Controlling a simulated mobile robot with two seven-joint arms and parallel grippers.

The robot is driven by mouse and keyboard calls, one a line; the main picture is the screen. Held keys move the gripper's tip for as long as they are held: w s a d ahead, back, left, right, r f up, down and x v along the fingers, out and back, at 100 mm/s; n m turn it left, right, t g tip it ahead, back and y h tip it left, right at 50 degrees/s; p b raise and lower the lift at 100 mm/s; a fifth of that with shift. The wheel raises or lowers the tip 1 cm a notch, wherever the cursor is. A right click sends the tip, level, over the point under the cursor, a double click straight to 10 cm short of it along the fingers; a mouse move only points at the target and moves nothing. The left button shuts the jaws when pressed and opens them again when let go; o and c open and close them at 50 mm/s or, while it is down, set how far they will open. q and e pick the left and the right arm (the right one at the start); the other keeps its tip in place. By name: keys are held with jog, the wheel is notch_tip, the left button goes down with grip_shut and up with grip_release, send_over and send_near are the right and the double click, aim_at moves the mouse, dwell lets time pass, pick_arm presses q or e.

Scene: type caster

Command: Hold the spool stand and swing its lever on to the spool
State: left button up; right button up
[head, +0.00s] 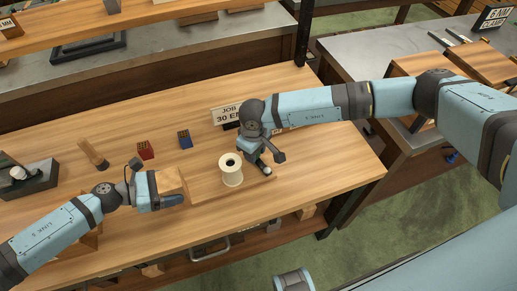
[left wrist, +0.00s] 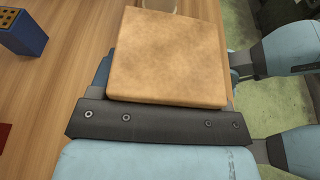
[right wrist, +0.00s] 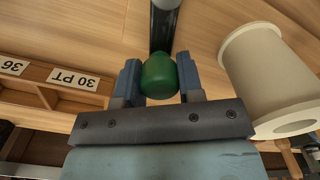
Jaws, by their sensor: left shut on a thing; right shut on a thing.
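The spool stand (head: 207,192) is a flat wooden board with an upright wooden block at its left end. My left gripper (head: 168,196) is shut on that block, which fills the left wrist view (left wrist: 166,58). A cream spool (head: 231,173) stands upright on the board; it also shows in the right wrist view (right wrist: 270,80). My right gripper (right wrist: 160,80) is shut on the green knob (right wrist: 160,76) of the lever, whose dark bar (right wrist: 164,28) runs away from the knob. The knob is beside the spool, apart from it. In the head view the right wrist hides part of the lever.
A red block (head: 145,150) and a blue block (head: 184,139) stand behind the stand. A wooden mallet-like tool (head: 93,154) lies at left. A job sign (head: 228,114) stands behind my right wrist. The bench's front edge is close to the stand; bench right of it is clear.

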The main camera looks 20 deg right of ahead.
jog(key=shift+s+a+n, duration=0.15)
jog(key=shift+a+n, duration=0.25)
jog(key=shift+n, duration=0.3)
jog(key=o, duration=0.9)
notch_tip(320, 180, up, 12)
jog(key=shift+r, duration=0.1)
